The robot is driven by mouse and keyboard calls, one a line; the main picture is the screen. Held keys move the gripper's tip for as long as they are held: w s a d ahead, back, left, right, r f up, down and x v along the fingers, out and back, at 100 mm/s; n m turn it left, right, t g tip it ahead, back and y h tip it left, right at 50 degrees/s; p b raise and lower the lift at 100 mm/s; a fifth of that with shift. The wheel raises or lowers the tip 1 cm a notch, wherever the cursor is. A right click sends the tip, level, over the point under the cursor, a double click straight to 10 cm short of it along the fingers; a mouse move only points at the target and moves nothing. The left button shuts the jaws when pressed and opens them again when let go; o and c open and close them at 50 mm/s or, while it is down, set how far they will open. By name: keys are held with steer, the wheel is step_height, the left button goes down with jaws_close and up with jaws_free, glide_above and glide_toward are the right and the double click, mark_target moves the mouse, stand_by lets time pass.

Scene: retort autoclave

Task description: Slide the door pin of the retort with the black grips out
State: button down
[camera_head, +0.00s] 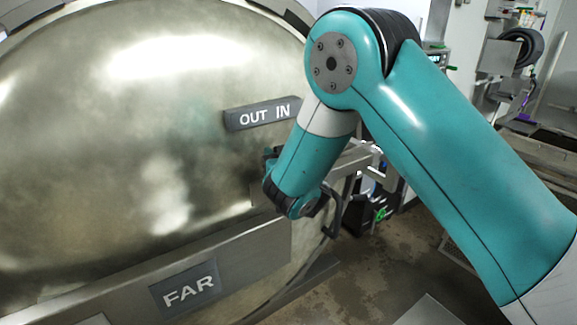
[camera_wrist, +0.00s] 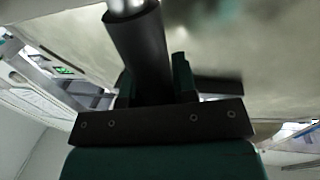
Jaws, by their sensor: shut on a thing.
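The retort's large round metal door (camera_head: 130,140) fills the left of the head view. A dark plate (camera_head: 263,114) marked "OUT IN" is on it, just above my gripper. In the wrist view a black cylindrical grip (camera_wrist: 138,45) with a bright metal end (camera_wrist: 127,6) runs between the fingers. My gripper (camera_wrist: 155,82) is shut on this black grip. In the head view my gripper (camera_head: 270,168) is at the door's right side, largely hidden by my own wrist. The pin itself is hidden there, so how far it is slid cannot be told.
A plate marked "FAR" (camera_head: 188,289) sits on a metal bar (camera_head: 255,255) across the lower door. A metal beam (camera_head: 357,160) extends right behind my wrist. Shelves and equipment (camera_head: 515,55) stand at the back right. Some floor (camera_head: 375,260) shows clear below my arm.

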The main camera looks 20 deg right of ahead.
steer(key=a+b, duration=0.1)
steer(key=s+a+b, duration=0.1)
steer(key=a, duration=0.1)
steer(key=shift+a+f+b, duration=0.1)
steer(key=shift+a+b, duration=0.05)
steer(key=shift+b, duration=0.15)
steer(key=shift+a, duration=0.2)
steer(key=c, duration=0.9)
jaws_free()
steer(key=shift+s+a, duration=0.1)
steer(key=shift+a, duration=0.15)
steer(key=shift+d, duration=0.25)
steer(key=s+d+b, duration=0.2)
steer(key=s+b, duration=1.1)
steer(key=s, duration=0.4)
steer(key=shift+s, duration=0.15)
steer(key=shift+d, duration=0.1)
